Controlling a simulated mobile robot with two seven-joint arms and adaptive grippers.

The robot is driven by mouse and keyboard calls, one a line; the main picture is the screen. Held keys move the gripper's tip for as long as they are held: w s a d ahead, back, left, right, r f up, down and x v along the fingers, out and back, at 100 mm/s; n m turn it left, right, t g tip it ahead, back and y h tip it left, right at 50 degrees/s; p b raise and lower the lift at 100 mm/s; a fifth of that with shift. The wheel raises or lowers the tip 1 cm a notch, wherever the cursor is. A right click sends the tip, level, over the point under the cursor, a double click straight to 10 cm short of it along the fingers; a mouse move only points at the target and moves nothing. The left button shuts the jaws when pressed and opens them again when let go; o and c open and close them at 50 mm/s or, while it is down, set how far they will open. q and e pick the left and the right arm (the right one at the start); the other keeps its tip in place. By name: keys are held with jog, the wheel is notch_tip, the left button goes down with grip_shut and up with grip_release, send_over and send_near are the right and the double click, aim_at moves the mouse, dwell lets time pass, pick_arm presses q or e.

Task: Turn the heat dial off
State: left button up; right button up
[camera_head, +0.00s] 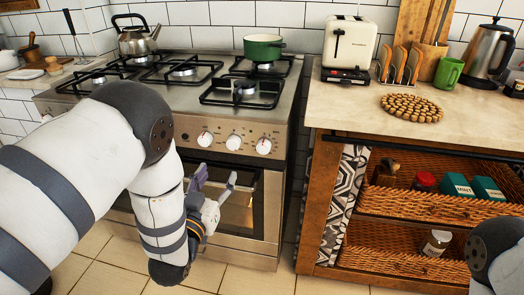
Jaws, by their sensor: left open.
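The steel stove (190,112) has white round dials on its front panel. Three show clearly: a left dial (205,139), a middle dial (233,142) and a right dial (264,146). Any dials farther left are hidden behind my left arm. Which dial is the heat dial, I cannot tell. My left gripper (214,181) is open and empty, in front of the oven door (262,200) and below the left and middle dials. It appears apart from them. My right gripper is out of view; only part of my right arm shows at the lower right.
A steel kettle (135,42) and a green pot (263,48) stand on the burners. Right of the stove, a wooden counter (345,97) holds a toaster (349,45), a green mug (448,72) and an electric kettle (485,52). Wicker baskets (400,205) sit below it.

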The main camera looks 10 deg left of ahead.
aim_at(232, 146)
pick_arm(q)
jog(key=w+b, duration=0.1)
jog(key=w, duration=1)
jog(key=shift+w+b, duration=0.1)
jog(key=shift+b, duration=0.25)
jog(key=shift+w+r, duration=0.1)
jog(key=shift+w, duration=0.4)
jog(key=c, duration=1.1)
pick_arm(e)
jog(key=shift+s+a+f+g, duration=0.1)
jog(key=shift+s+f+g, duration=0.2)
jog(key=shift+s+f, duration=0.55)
